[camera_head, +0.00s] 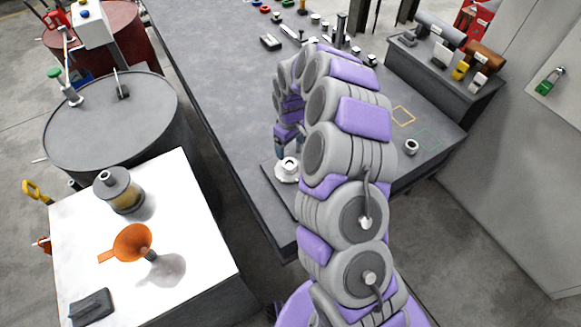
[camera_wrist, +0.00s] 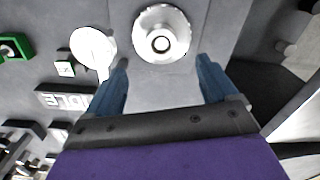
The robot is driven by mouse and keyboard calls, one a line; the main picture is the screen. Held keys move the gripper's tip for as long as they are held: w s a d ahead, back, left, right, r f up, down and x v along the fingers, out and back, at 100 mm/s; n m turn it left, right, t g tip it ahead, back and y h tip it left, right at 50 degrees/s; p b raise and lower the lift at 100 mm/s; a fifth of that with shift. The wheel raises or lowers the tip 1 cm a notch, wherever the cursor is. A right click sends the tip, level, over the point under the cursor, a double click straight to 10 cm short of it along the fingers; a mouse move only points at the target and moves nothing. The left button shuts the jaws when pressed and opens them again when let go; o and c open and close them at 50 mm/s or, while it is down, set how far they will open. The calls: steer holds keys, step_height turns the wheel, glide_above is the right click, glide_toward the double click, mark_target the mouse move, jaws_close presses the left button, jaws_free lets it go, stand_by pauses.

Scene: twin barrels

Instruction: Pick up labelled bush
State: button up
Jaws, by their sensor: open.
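A silver round flanged bush with a dark central hole (camera_wrist: 162,34) stands on the grey bench top, at the top middle of the wrist view. It also shows below my gripper in the head view (camera_head: 287,170). A flat white disc, perhaps its label, (camera_wrist: 93,46) lies just left of it in the wrist view; any writing on it is unreadable. My gripper (camera_wrist: 162,62) is open and empty, its two blue fingers apart. The bush lies beyond the fingertips, roughly centred between them. In the head view my arm hides part of the bench and most of my gripper.
A smaller metal ring (camera_head: 411,147) sits on the bench at right, near yellow and green outlines. Small parts line the bench's far end. At left are a grey barrel (camera_head: 112,118), a red barrel (camera_head: 112,30) and a white-topped stand (camera_head: 200,262) with an orange funnel (camera_head: 132,242).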

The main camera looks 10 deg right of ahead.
steer(key=b, duration=0.1)
glide_above(290, 164)
steer(key=f, duration=0.6)
steer(key=shift+s+a, duration=0.1)
steer(key=shift+a, duration=0.25)
steer(key=f, duration=0.1)
steer(key=f+b, duration=0.1)
steer(key=f, duration=0.1)
steer(key=f+b, duration=0.1)
steer(key=f, duration=0.1)
steer(key=shift+d, duration=0.35)
steer(key=shift+r, duration=0.1)
steer(key=shift+a, duration=0.1)
steer(key=shift+c, duration=0.3)
steer(key=c, duration=1.5)
steer(key=shift+r, duration=0.15)
